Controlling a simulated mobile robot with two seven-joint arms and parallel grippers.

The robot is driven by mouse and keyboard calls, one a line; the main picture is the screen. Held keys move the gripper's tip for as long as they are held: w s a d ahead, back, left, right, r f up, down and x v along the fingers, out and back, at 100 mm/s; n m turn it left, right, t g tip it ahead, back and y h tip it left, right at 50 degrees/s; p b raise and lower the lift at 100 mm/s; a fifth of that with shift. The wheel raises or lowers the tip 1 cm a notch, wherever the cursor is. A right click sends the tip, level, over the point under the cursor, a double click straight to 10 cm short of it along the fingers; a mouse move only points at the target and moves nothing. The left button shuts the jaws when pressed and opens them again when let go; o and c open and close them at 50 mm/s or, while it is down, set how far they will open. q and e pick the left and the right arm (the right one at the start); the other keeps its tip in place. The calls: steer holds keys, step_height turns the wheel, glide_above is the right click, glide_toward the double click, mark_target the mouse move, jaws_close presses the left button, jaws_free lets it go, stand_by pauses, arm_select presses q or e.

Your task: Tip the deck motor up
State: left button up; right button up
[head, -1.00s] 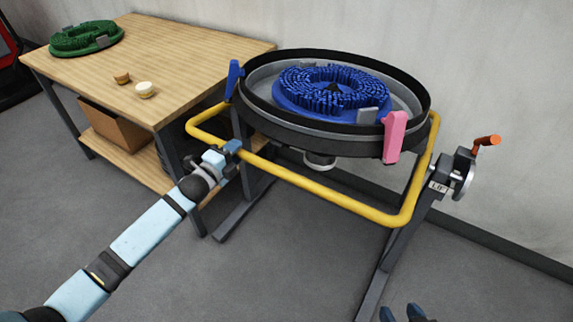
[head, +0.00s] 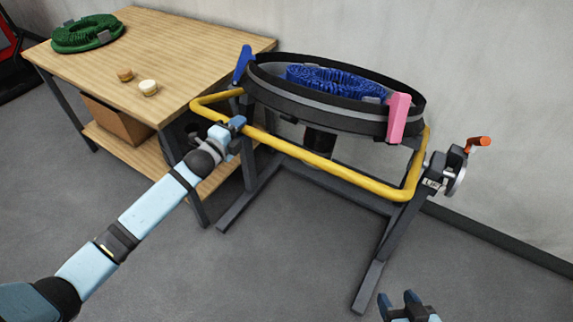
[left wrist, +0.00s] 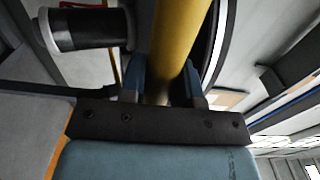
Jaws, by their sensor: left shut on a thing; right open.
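The round deck (head: 330,117) hangs in a grey stand, its near rim tilted up, with a blue brush (head: 335,81) in it partly hidden by the rim. A dark motor (head: 319,142) shows under the deck. A yellow bar (head: 320,162) loops around the near side of the deck. My left gripper (head: 237,124) is shut on the yellow bar near its left corner. The bar also shows between the fingers in the left wrist view (left wrist: 178,45). A blue lever (head: 243,65) and a pink lever (head: 398,118) sit on the rim. My right gripper (head: 398,300) is open and empty at the bottom right.
An orange-handled crank (head: 478,142) is at the stand's right side. A wooden table (head: 190,50) at the left holds a green brush (head: 88,34) and two small round pieces (head: 149,88). A cardboard box (head: 118,123) is on its lower shelf. The floor in front is clear.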

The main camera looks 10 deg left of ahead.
arm_select(q)
steer(key=r, duration=0.1)
steer(key=w+r+p, duration=0.1)
steer(key=shift+d+r, duration=0.15)
steer(key=shift+r, duration=0.15)
steer(key=shift+w, duration=0.1)
arm_select(e)
steer(key=shift+r, duration=0.85)
arm_select(q)
steer(key=shift+w+d+r, duration=0.1)
steer(key=shift+w+r, duration=0.05)
steer(key=shift+r, duration=0.15)
steer(key=w+r+p, duration=0.1)
steer(key=w+d+r+p, duration=0.1)
steer(key=r, duration=0.1)
steer(key=w+r+p, duration=0.1)
steer(key=r, duration=0.1)
steer(key=shift+w+d+p, duration=0.15)
steer(key=shift+w+p, duration=0.2)
steer(key=shift+w, duration=0.1)
arm_select(e)
step_height(320, 180, up, 4)
steer(key=shift+f, duration=0.15)
